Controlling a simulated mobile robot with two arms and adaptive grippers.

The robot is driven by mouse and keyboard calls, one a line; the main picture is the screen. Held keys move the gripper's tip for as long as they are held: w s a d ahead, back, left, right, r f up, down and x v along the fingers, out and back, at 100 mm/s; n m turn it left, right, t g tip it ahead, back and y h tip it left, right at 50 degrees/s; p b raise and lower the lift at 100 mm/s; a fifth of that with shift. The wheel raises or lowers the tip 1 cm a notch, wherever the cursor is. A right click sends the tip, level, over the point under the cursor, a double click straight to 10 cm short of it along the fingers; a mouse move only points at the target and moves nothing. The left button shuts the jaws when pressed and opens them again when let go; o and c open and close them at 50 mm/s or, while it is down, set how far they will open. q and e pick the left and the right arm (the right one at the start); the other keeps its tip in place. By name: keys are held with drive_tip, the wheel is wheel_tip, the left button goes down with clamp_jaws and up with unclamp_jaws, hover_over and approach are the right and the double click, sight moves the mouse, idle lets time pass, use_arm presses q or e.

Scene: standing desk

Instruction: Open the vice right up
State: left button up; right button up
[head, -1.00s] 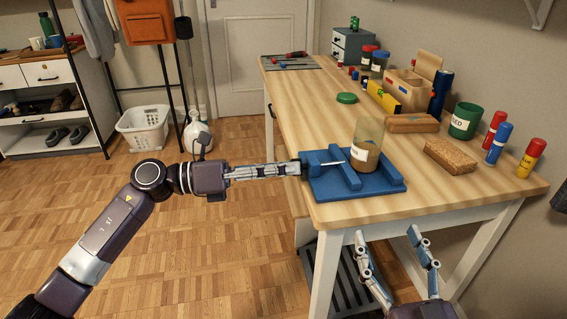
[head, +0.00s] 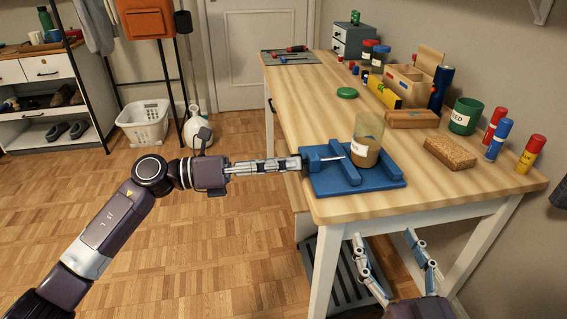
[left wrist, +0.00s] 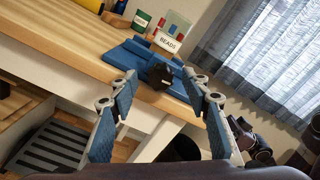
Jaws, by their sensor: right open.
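The blue vice (head: 391,182) lies on the near left corner of the wooden desk. Its jaws stand apart, with a thin pale rod showing near them. A clear jar (head: 368,128) of brown contents stands at the vice's far side; its label reads BEADS in the left wrist view (left wrist: 169,42). I cannot tell whether the jaws touch it. My left gripper (head: 292,165) is at the vice's left end. In the left wrist view its fingers are spread, with the dark handle end (left wrist: 160,77) between or just beyond the tips. My right gripper (head: 383,238) is open and empty below the desk's front edge.
On the desk (head: 312,110) are a cork-coloured block (head: 450,153), a green can (head: 464,118), several upright tubes at the right, a wooden caddy (head: 405,84) and a green lid (head: 347,92). The desk's left middle is clear. Open floor lies left of it.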

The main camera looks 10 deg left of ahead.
use_arm(q)
drive_tip(key=v, duration=1.2)
drive_tip(key=w+d+m+p, duration=0.1)
drive_tip(key=w+d+m, duration=0.3)
drive_tip(key=d, duration=0.7)
drive_tip(key=shift+d+r+m, duration=0.2)
drive_tip(key=shift+d+m, duration=0.1)
drive_tip(key=shift+m, duration=0.3)
use_arm(e)
wheel_tip(320, 180, down, 6)
drive_tip(key=d+g+h, duration=0.1)
drive_tip(key=g, duration=0.2)
drive_tip(key=shift+s+f, duration=0.2)
drive_tip(key=shift+s, duration=0.2)
use_arm(q)
drive_tip(key=shift+s, duration=0.1)
drive_tip(key=shift+c, duration=0.2)
